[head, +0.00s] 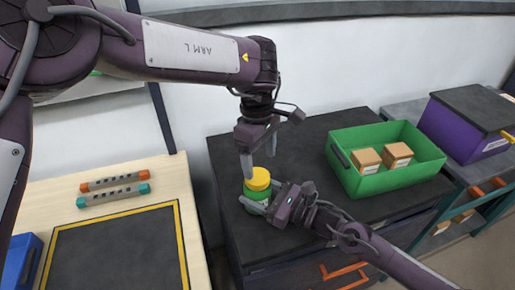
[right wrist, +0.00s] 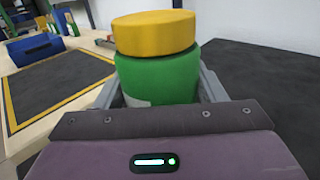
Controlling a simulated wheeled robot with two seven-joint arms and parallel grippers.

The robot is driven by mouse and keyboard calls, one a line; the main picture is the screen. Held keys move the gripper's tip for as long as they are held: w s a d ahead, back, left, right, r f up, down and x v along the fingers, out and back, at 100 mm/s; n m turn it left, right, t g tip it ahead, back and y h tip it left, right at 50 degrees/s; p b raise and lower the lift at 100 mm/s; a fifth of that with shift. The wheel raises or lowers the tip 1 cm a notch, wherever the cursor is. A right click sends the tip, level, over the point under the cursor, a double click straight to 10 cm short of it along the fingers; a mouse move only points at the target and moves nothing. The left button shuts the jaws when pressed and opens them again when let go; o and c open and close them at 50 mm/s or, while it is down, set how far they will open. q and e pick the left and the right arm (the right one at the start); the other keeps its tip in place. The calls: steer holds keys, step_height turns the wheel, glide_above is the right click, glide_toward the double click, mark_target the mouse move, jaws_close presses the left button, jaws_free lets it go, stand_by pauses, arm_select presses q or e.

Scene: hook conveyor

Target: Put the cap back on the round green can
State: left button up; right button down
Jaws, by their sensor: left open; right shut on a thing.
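The round green can (head: 249,193) stands upright on the dark cabinet top, and it also shows in the right wrist view (right wrist: 160,78). The yellow cap (head: 258,178) sits on top of the can; in the right wrist view the cap (right wrist: 154,33) looks level on it. Whether it is fully seated I cannot tell. My right gripper (head: 262,203) is shut around the can's body, with a finger on each side. My left gripper (head: 259,162) is open, pointing down just above the cap, its fingers apart.
A green crate (head: 385,183) with two cardboard boxes stands on the right of the dark top (head: 320,130). A purple box (head: 465,125) is beyond it. On the left, a wooden table (head: 155,180) carries a yellow-edged mat (head: 115,250) and two coloured rods.

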arm_select(q)
steer(key=n, duration=0.7)
steer(key=shift+w+d+r+n, duration=0.1)
steer(key=shift+d+r+n, duration=0.05)
steer(key=shift+d+n, duration=0.15)
steer(key=n, duration=0.7)
steer(key=shift+r+t, duration=0.1)
steer(key=shift+t, duration=0.2)
steer(key=n, duration=0.7)
steer(key=shift+w+d+r, duration=0.1)
steer(key=shift+r, duration=0.1)
steer(key=n, duration=0.7)
steer(key=shift+r+n, duration=0.2)
steer(key=shift+n, duration=0.1)
steer(key=n, duration=0.7)
steer(key=shift+a+r, duration=0.2)
steer(key=shift+r, duration=0.05)
steer(key=n, duration=0.4)
steer(key=shift+a+r+n, duration=0.1)
steer(key=shift+r+n, duration=0.05)
steer(key=shift+n, duration=0.25)
steer(key=n, duration=0.4)
steer(key=shift+s+a+r+n, duration=0.15)
steer(key=shift+s+r+n, duration=0.05)
steer(key=shift+s+n, duration=0.1)
steer(key=n, duration=0.5)
steer(key=shift+a+r+y, duration=0.2)
steer(key=shift+a+y, duration=0.05)
steer(key=shift+y, duration=0.05)
